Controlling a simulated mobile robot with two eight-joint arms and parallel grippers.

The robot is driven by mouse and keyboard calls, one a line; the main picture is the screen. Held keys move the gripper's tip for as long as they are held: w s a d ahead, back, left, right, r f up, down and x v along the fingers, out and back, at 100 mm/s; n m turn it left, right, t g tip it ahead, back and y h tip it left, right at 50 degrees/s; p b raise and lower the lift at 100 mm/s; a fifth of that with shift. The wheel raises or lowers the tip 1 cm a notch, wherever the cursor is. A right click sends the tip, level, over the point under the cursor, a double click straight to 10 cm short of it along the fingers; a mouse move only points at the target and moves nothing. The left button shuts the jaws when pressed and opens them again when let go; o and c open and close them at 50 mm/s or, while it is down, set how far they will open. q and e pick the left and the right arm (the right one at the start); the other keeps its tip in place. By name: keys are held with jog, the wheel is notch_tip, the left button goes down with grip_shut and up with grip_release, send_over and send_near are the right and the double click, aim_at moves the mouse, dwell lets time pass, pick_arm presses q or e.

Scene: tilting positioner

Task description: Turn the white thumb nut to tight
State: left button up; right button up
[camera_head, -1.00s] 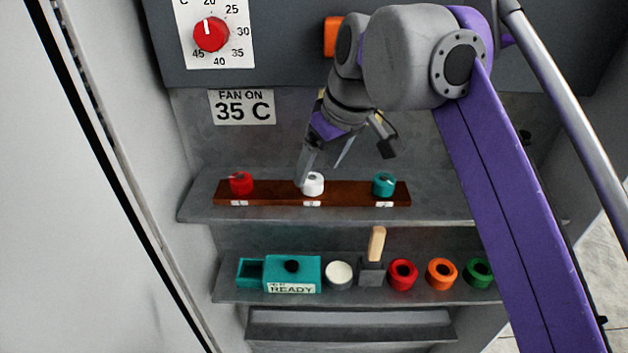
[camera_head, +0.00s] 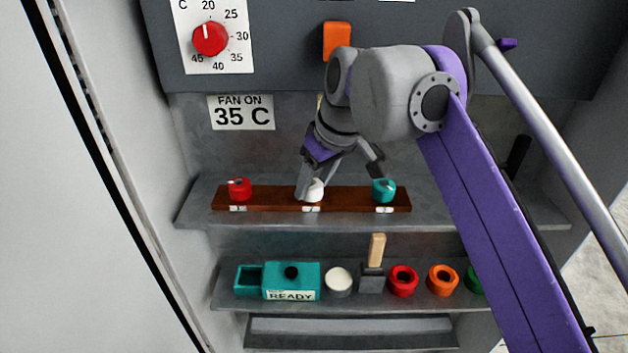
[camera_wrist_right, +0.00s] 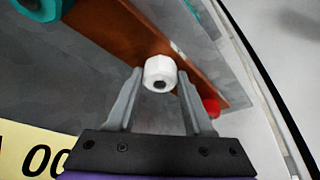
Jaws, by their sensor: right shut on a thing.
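The white thumb nut (camera_head: 315,191) sits at the middle of a brown wooden strip (camera_head: 348,200) on the upper shelf. My right gripper (camera_head: 308,190) reaches down to it from above and is shut on it, hiding part of its left side. My left gripper is not in view.
A lower shelf holds a teal box marked READY (camera_head: 291,281), a white-topped round pot (camera_head: 339,281), a wooden-handled block (camera_head: 372,276) and several coloured rings (camera_head: 403,281). A red dial (camera_head: 210,39) and an orange block (camera_head: 337,41) are on the panel above.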

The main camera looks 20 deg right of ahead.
grip_shut()
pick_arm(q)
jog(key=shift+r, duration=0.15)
